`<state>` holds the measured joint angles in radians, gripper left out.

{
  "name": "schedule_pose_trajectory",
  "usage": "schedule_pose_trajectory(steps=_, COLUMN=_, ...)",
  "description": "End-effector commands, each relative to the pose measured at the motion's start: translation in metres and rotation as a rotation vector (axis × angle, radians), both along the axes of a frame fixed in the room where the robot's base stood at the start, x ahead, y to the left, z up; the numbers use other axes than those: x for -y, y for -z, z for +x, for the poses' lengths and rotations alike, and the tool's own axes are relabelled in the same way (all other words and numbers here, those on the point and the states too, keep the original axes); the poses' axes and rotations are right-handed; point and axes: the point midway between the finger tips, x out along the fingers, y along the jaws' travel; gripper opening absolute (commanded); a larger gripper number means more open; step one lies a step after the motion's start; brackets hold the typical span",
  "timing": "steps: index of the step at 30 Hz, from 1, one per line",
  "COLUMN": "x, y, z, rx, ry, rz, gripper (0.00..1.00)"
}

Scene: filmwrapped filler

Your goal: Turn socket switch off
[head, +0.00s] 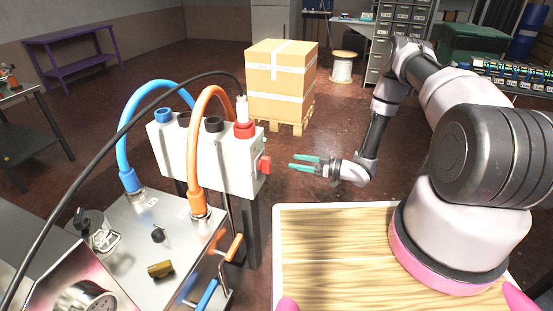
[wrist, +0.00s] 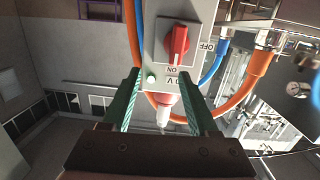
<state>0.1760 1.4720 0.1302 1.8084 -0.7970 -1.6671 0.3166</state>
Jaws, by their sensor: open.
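The red rotary switch (head: 264,165) sits on the right end face of a pale socket box (head: 180,160). In the wrist view the switch (wrist: 178,45) is upper centre, its handle roughly vertical and its lower end towards the ON label; an OFF label (wrist: 208,46) is at its right. My gripper (head: 292,162) is open and empty, a short gap right of the switch. In the wrist view its green fingers (wrist: 160,74) are apart, below the switch in the picture and not touching it. The white indicator (wrist: 151,79) shows between the fingertips.
A cardboard box (head: 280,85) on a pallet stands behind. The floor behind my gripper is clear.

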Motion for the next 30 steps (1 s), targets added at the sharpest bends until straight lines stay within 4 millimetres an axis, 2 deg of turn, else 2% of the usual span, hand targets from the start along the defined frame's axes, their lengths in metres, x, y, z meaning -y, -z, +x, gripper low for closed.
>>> schedule_pose_trajectory(steps=1, x=-0.004, y=0.009, z=-0.013, rx=0.001, ry=-0.018, rz=0.031, gripper=0.60)
schedule_pose_trajectory(steps=3, x=-0.007, y=0.015, z=-0.026, rx=0.008, ry=-0.038, rz=0.064, gripper=0.60)
schedule_pose_trajectory(steps=8, x=-0.014, y=0.018, z=-0.035, rx=0.015, ry=-0.056, rz=0.091, gripper=0.60)
schedule_pose_trajectory(steps=11, x=-0.025, y=0.018, z=-0.031, rx=0.016, ry=-0.057, rz=0.092, gripper=0.60)
schedule_pose_trajectory(steps=22, x=-0.088, y=0.018, z=-0.008, rx=0.016, ry=-0.057, rz=0.090, gripper=0.60)
schedule_pose_trajectory(steps=30, x=-0.110, y=0.018, z=0.001, rx=0.014, ry=-0.053, rz=0.089, gripper=0.60)
